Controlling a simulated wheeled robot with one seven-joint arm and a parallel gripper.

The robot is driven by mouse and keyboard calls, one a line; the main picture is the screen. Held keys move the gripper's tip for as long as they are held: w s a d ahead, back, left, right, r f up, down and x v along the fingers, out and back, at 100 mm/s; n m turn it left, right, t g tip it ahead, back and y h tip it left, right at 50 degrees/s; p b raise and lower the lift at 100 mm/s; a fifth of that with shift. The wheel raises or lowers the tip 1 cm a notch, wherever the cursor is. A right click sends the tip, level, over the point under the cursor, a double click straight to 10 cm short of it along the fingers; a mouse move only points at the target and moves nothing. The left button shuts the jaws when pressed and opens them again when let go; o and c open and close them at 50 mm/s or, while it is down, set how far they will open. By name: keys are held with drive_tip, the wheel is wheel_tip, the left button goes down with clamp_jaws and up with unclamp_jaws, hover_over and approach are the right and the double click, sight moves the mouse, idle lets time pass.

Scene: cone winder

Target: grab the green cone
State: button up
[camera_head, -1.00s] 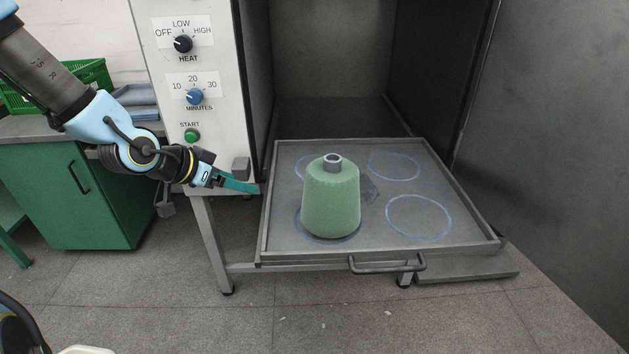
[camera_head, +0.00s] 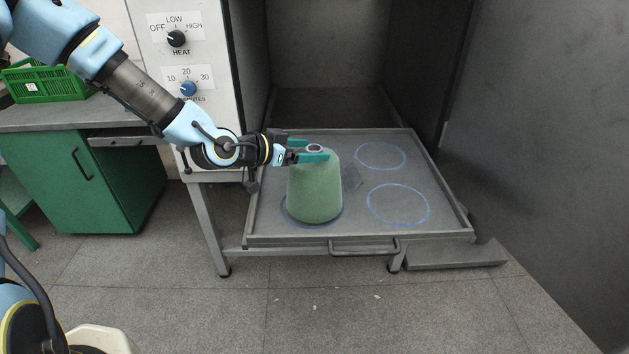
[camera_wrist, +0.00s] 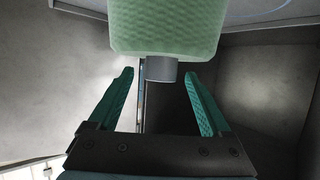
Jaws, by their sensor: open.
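The green cone (camera_head: 315,190) stands upright on the grey tray (camera_head: 440,212), over the front left blue ring. A short grey tube end (camera_head: 314,148) sticks out of its top. My gripper (camera_head: 314,149) is open at the cone's top, with its teal fingers level with the tube end. In the wrist view the cone (camera_wrist: 168,28) and its tube end (camera_wrist: 162,70) show ahead, between the lines of the two open fingers (camera_wrist: 161,88). The fingers do not visibly press on the tube.
The tray has a raised rim, a front handle (camera_head: 364,249) and empty blue rings at right. The white control panel (camera_head: 190,60) stands close behind my arm at left. A dark cabinet wall (camera_head: 560,150) rises at right. A green crate (camera_head: 45,82) sits on the left bench.

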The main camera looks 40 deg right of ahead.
drive_tip(key=shift+x, duration=1.25)
drive_tip(key=shift+c, duration=0.4)
clamp_jaws()
drive_tip(key=shift+r, duration=0.1)
